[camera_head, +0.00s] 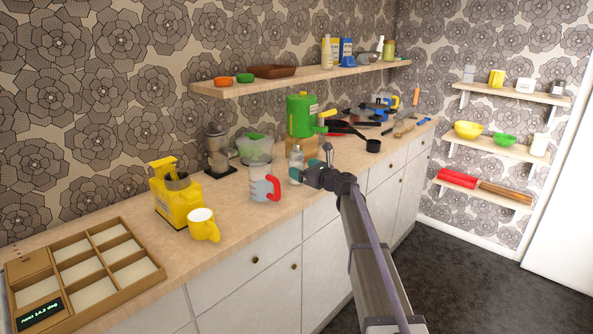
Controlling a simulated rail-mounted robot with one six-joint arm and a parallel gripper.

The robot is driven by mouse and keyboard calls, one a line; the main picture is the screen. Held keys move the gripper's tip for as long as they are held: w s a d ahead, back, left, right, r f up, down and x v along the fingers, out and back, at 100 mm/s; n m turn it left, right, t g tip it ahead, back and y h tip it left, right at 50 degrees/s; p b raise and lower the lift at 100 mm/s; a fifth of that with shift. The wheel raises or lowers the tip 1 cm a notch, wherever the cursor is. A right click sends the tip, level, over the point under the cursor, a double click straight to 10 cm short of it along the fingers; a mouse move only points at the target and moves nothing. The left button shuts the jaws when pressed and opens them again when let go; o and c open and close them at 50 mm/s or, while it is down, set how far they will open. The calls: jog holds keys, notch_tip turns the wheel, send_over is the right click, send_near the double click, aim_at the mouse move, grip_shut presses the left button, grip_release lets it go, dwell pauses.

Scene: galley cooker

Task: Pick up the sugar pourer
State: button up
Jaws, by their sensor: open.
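A small clear container with a pale top, which looks like the sugar pourer (296,158), stands upright on the wooden counter. It is behind and to the right of the clear measuring jug with the red handle. My gripper (308,174) is open and just to the right of the pourer, low over the counter. It overlaps the pourer's lower right side in this view. I cannot tell whether the fingers touch it or stand around it.
The measuring jug (262,182) is close on the left. A green urn (301,115) stands behind, and a black-handled pan (373,146) lies to the right. A yellow mug (203,224), yellow machine (177,193) and compartment tray (112,233) are further left. Bare counter lies in front.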

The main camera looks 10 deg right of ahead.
aim_at(296, 166)
jog(key=x, duration=0.4)
jog(key=shift+f, duration=0.15)
jog(key=c, duration=1.2)
notch_tip(296, 166, up, 10)
jog(key=p, duration=1)
jog(key=shift+s+r, duration=0.1)
jog(key=shift+r, duration=0.1)
jog(key=shift+f, duration=0.2)
